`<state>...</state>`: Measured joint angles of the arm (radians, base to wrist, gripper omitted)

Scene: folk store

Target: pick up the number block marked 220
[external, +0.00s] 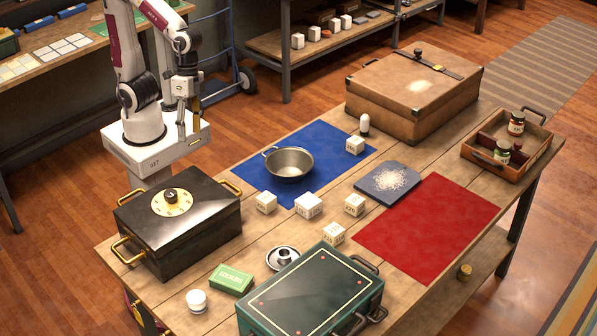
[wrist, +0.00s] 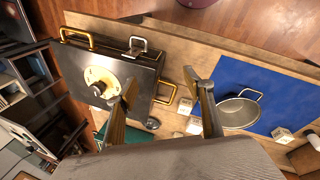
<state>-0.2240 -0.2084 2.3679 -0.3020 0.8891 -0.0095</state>
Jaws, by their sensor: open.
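Several white number blocks stand on the wooden table: one block (external: 266,202) near the black box, a larger-looking block (external: 308,205) at the blue mat's corner, one (external: 354,204) to its right, one (external: 333,234) by the green case, and one (external: 355,145) on the blue mat. Their markings are too small to read, so I cannot tell which is 220. Blocks also show in the wrist view, one (wrist: 185,106) between the fingers and one (wrist: 282,135) at right. My gripper (external: 189,130) is open and empty, raised beyond the table's far left edge, apart from all blocks.
A metal pan (external: 289,163) sits on the blue mat (external: 247,172). A black box (external: 205,222) with brass handles, a green case (external: 315,300) and a brown suitcase (external: 405,100) are tall obstacles. A grey slab (external: 375,184) lies beside the clear red mat (external: 430,228).

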